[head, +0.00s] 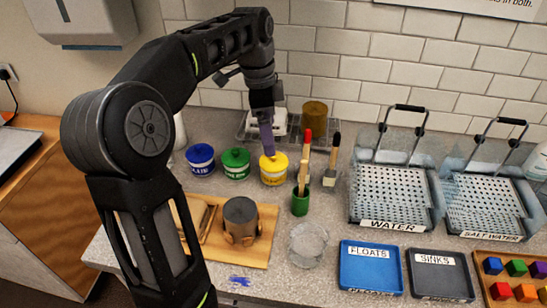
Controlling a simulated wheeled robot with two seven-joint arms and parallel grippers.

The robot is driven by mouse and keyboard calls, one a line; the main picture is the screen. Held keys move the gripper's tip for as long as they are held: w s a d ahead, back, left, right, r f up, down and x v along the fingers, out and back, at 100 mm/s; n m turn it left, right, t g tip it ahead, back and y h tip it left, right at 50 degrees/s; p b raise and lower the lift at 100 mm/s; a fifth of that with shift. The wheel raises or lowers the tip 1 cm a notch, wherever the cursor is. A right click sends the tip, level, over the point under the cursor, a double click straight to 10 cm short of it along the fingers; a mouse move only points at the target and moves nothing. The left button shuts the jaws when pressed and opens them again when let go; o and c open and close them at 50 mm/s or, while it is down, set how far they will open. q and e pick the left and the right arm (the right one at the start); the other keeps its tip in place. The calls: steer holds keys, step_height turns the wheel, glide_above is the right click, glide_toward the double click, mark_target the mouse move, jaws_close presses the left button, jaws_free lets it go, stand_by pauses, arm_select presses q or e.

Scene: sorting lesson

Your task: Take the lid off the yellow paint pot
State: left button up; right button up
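The yellow paint pot (274,176) stands on the grey counter, the rightmost of three paint pots in a row. Its yellow lid (276,161) looks seated on top and level. My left arm comes in from the left, and my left gripper (268,150) points down with its purple-grey fingers right over the lid. The fingertips look to be at the lid's top. Seen from this side, I cannot tell whether they are apart or closed on a knob. My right gripper is not in view.
Blue (201,161) and green (236,164) pots stand to the left. A green brush cup (300,203) stands close by at the right. Behind is a wire rack (245,128) with an amber jar (315,115). A wooden board (262,246) and clear dish (307,243) lie in front.

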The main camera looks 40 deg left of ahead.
mark_target(274, 159)
arm_select(q)
steer(key=shift+w+d+f, duration=0.1)
steer(key=shift+w+f, duration=0.1)
steer(key=shift+f, duration=1.15)
steer(key=shift+f, duration=0.1)
steer(key=shift+f+p, duration=0.3)
steer(key=shift+f, duration=0.1)
steer(key=f, duration=0.4)
steer(key=shift+w+d+f+p, duration=0.1)
steer(key=shift+w+d+p, duration=0.1)
steer(key=shift+p, duration=0.15)
steer(key=c, duration=1.4)
